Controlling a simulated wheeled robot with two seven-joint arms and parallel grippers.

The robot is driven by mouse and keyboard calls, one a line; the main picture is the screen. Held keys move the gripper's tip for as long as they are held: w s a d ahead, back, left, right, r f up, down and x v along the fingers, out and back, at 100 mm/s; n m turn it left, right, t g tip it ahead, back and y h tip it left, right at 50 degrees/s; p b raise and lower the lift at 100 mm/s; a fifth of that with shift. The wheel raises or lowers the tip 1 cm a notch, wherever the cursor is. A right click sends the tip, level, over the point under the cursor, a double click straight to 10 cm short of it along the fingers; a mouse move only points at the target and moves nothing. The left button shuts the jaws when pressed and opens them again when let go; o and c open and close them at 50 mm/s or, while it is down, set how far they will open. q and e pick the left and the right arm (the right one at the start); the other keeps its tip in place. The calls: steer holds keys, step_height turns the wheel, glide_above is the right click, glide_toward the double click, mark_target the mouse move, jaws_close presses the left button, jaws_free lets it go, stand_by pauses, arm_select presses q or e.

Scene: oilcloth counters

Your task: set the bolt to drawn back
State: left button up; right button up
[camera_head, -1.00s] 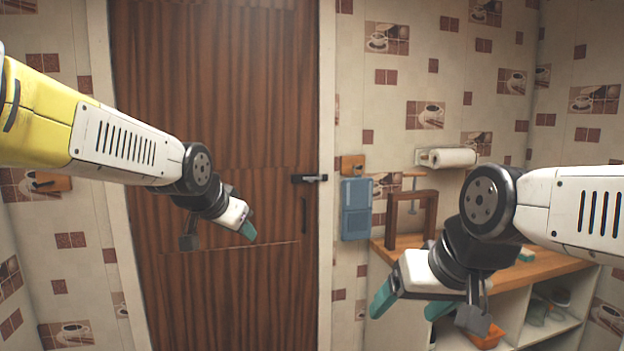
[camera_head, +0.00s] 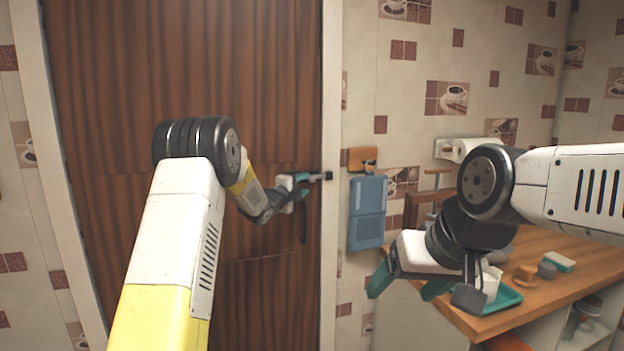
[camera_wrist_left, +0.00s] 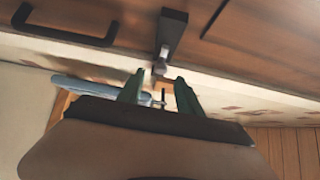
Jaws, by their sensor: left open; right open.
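The bolt (camera_head: 318,176) is a small dark and metal fitting at the right edge of the brown wooden door (camera_head: 190,80), above a dark vertical pull handle. It also shows in the left wrist view as a dark block with a metal end (camera_wrist_left: 168,40). My left gripper (camera_head: 303,186) is open at the bolt's left end; in the left wrist view its green fingers (camera_wrist_left: 160,88) stand either side of the line of the bolt's metal end. I cannot tell whether they touch it.
A blue panel (camera_head: 367,212) hangs on the wall right of the door frame. A wooden counter (camera_head: 545,300) at the right carries a green tray (camera_head: 508,300), a sponge (camera_head: 558,261) and small items. A paper roll (camera_head: 452,150) is mounted on the wall.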

mark_target(311, 180)
arm_select(q)
steer(key=x, duration=0.7)
jaws_close()
stand_by(1.4)
